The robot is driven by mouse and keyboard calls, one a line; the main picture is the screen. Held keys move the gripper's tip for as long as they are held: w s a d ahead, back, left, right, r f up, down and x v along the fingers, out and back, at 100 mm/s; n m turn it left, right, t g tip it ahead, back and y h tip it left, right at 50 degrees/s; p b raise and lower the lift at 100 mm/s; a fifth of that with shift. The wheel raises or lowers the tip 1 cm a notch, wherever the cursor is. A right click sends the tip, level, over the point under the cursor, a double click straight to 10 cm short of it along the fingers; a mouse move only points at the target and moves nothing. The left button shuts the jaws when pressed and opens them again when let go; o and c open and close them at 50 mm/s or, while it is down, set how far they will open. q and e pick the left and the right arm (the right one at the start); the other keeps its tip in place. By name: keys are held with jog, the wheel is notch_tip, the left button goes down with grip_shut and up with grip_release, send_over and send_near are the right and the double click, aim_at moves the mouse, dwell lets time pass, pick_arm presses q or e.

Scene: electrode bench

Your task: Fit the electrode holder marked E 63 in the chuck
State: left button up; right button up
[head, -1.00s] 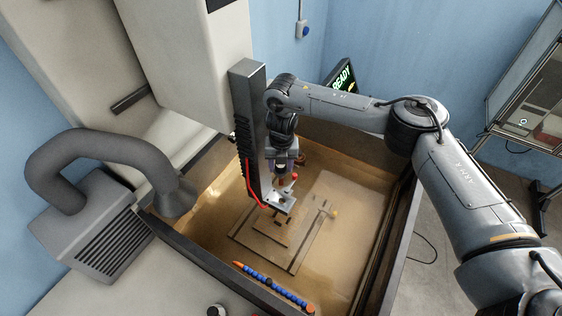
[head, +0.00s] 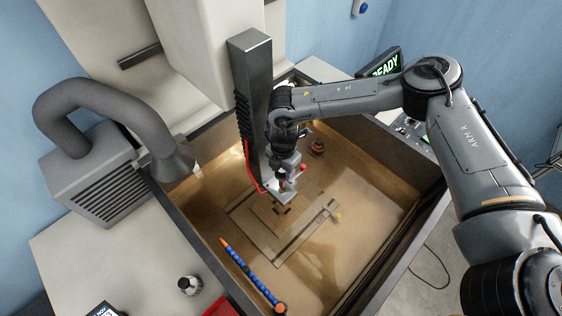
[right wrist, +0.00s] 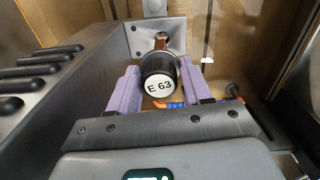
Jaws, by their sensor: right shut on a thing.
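The electrode holder marked E 63 (right wrist: 158,82) shows in the right wrist view as a black cylinder with a white label facing me. My right gripper (right wrist: 162,92) is shut on it, with a purple finger on each side. Just beyond it in that view is the light metal chuck (right wrist: 178,42) with a copper-coloured part at its middle; whether the holder is seated cannot be told. In the head view my right gripper (head: 288,172) is beside the dark vertical column (head: 252,100), just above the chuck plate (head: 283,192). My left gripper is not in view.
A tan tank (head: 345,205) with dark walls surrounds the work area. A blue segmented hose (head: 250,274) lies at its front. A red cable (head: 249,168) hangs along the column. A grey exhaust pipe (head: 95,85) and a small dark bottle (head: 190,285) are on the left.

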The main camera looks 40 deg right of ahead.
jog(key=shift+f, duration=0.25)
notch_tip(320, 180, down, 2)
jog(key=shift+f+b, duration=0.1)
jog(key=shift+b, duration=1.05)
jog(key=shift+p, duration=0.4)
dwell(0.6)
jog(key=shift+p, duration=0.5)
